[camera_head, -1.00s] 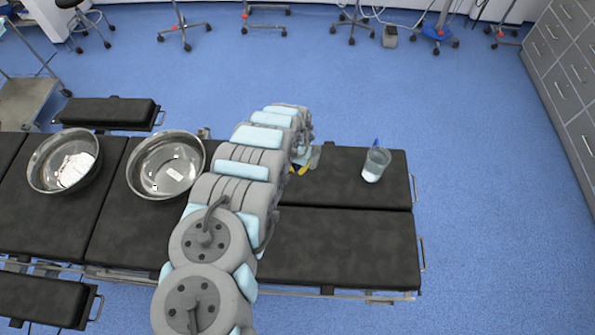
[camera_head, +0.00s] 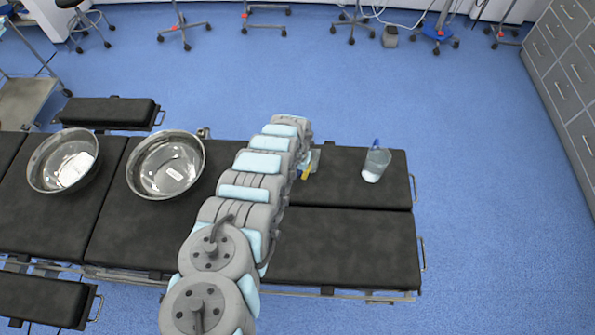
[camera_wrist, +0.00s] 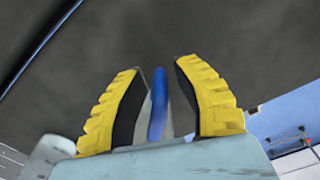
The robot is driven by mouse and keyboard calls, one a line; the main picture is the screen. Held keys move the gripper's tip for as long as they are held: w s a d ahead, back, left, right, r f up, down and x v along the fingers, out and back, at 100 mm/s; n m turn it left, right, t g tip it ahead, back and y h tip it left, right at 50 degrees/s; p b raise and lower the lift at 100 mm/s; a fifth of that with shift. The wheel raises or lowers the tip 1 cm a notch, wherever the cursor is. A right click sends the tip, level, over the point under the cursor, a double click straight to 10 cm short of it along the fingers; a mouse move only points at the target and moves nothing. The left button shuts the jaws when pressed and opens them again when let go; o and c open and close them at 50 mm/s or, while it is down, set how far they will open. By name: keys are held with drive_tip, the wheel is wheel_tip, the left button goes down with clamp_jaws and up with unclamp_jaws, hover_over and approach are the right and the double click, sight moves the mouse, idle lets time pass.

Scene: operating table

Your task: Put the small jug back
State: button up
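The dark padded operating table (camera_head: 345,245) spans the view. Two steel bowls, one in the middle (camera_head: 135,180) and one at the left (camera_head: 36,180), stand on it. The front right padding is clear. Grey drawers (camera_head: 565,75) stand at the far right.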

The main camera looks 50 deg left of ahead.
drive_tip(key=shift+r, duration=0.25)
drive_tip(key=shift+s+r, duration=0.2)
drive_tip(key=shift+r, duration=5.7)
